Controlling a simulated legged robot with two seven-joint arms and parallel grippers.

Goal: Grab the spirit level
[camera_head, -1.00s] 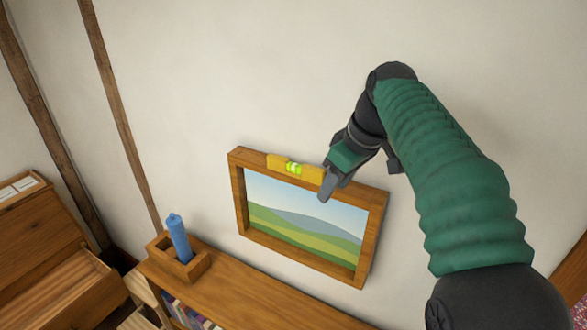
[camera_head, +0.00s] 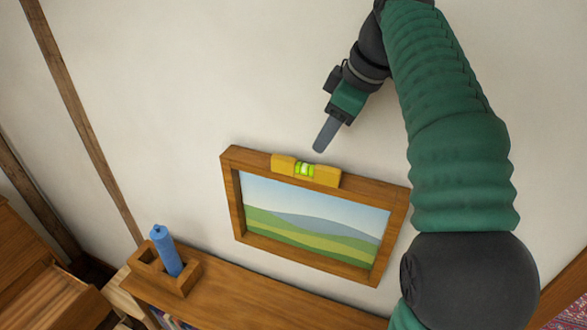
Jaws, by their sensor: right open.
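The yellow spirit level (camera_head: 325,176) with a green vial lies along the top edge of a wooden picture frame (camera_head: 229,190) on the wall. My right gripper (camera_head: 322,143) is above the level in the picture, apart from it, and holds nothing. It is open, though the fingers overlap from this angle and look like one. The whole level shows, with nothing in front of it. My left gripper is out of view.
Below the picture frame is a wooden shelf top (camera_head: 240,300). On its left end stands a wooden box (camera_head: 185,284) with a blue cylindrical object (camera_head: 167,252) in it. A wooden piece of furniture (camera_head: 50,300) is at the lower left. The wall above the frame is clear.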

